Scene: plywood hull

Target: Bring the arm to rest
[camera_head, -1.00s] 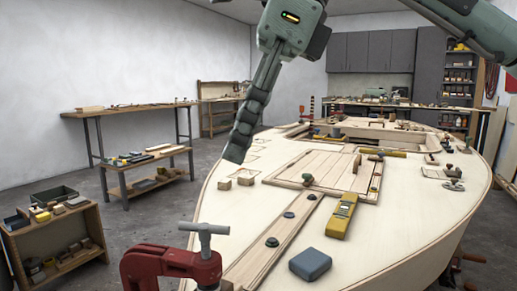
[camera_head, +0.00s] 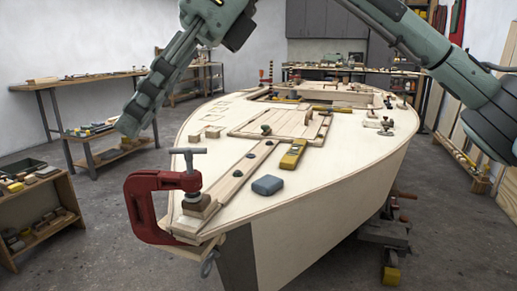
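My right arm (camera_head: 470,95) comes in from the right edge, leaves the top of the picture and comes back down at the upper left. Its grey-green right gripper (camera_head: 130,122) points down and left, in front of the left side table and to the left of the pale plywood hull (camera_head: 330,165). I see the fingers edge-on, so the gap between them is hidden. I see nothing held at the fingertips. My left gripper and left arm are not in view.
A red clamp (camera_head: 138,212) grips the hull's near end. A blue-grey block (camera_head: 267,185) and a yellow tool (camera_head: 293,154) lie on the deck. Low shelves (camera_head: 40,215) and benches (camera_head: 75,80) stand at the left.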

